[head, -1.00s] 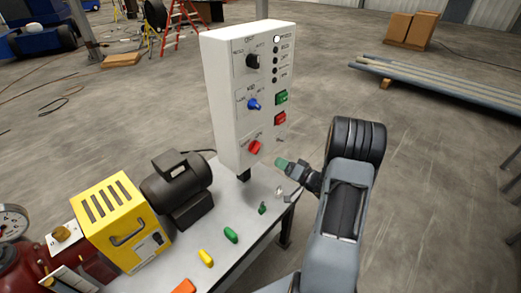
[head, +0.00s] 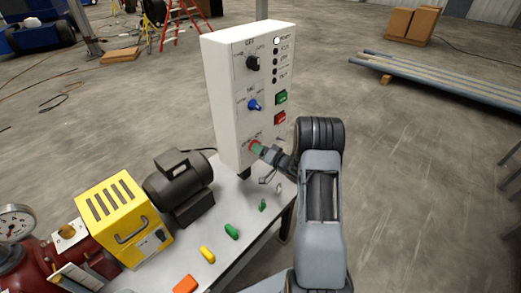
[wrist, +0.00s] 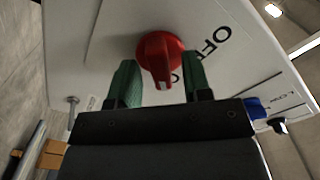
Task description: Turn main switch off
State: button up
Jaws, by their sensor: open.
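The main switch, a red rotary knob (wrist: 160,58), sits low on the white control box (head: 228,110). In the wrist view its grip bar points down toward my gripper, and the letters "OF" show beside it. My gripper (wrist: 160,88) is open, its two green fingers apart on the left and right of the knob's lower part. I cannot tell whether either finger touches it. In the head view my gripper (head: 257,147) is at the knob and covers part of it.
Above the main switch are a blue knob (head: 254,105), a black knob (head: 253,63), a green button (head: 281,97) and a red button (head: 280,118). The bench (head: 235,255) below holds coloured handles, a black motor (head: 180,188) and a yellow unit (head: 127,220).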

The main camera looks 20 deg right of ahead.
jog(key=shift+c, duration=0.3)
grip_shut()
jog(key=shift+f+n+b, duration=0.15)
jog(key=shift+n+b, duration=0.15)
jog(key=shift+b, duration=0.15)
jog(key=n+b, duration=1.7)
jog(key=b, duration=0.4)
jog(key=shift+b, duration=0.35)
jog(key=shift+n, duration=0.4)
jog(key=shift+o, duration=0.3)
grip_release()
